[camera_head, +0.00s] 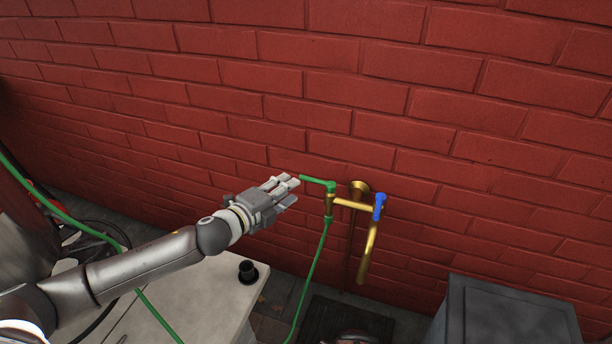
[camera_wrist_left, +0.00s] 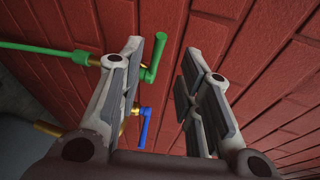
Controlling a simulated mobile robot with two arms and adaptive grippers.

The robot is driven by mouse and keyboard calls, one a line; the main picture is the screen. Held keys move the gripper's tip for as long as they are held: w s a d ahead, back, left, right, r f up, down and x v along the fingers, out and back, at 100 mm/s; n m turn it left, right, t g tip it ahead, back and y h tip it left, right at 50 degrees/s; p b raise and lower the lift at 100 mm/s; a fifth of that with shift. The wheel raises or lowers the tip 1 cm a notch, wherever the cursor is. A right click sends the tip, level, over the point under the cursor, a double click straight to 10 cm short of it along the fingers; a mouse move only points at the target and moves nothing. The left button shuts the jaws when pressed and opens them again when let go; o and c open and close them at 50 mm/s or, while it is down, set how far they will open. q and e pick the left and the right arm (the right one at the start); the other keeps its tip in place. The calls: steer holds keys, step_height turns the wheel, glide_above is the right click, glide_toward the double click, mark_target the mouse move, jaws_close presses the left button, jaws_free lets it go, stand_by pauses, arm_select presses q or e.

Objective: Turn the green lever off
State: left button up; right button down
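The brass tap (camera_head: 345,203) is on the red brick wall. Its green lever (camera_head: 316,180) points left, toward my left gripper (camera_head: 292,188). The fingers are apart and empty, just left of the lever's free end. In the left wrist view, the left gripper (camera_wrist_left: 168,72) is open. The green lever (camera_wrist_left: 156,58) shows just beside the left finger, partly hidden by it; I cannot tell whether they touch. The blue lever (camera_head: 379,205) is on the tap's right side and also shows in the left wrist view (camera_wrist_left: 144,128). My right gripper is out of view.
A green hose (camera_head: 312,280) hangs from the tap's left outlet. A pale cabinet top (camera_head: 200,300) with a black knob (camera_head: 248,271) is below my left arm. A dark grey box (camera_head: 505,315) stands at lower right. The brick wall (camera_head: 480,110) is close behind the tap.

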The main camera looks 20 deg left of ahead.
mark_target(303, 179)
arm_select(q)
steer(key=b+x, duration=0.1)
steer(key=x, duration=0.7)
steer(key=shift+w+d+f, duration=0.1)
steer(key=shift+w+d, duration=0.05)
steer(key=shift+w, duration=0.2)
jaws_close()
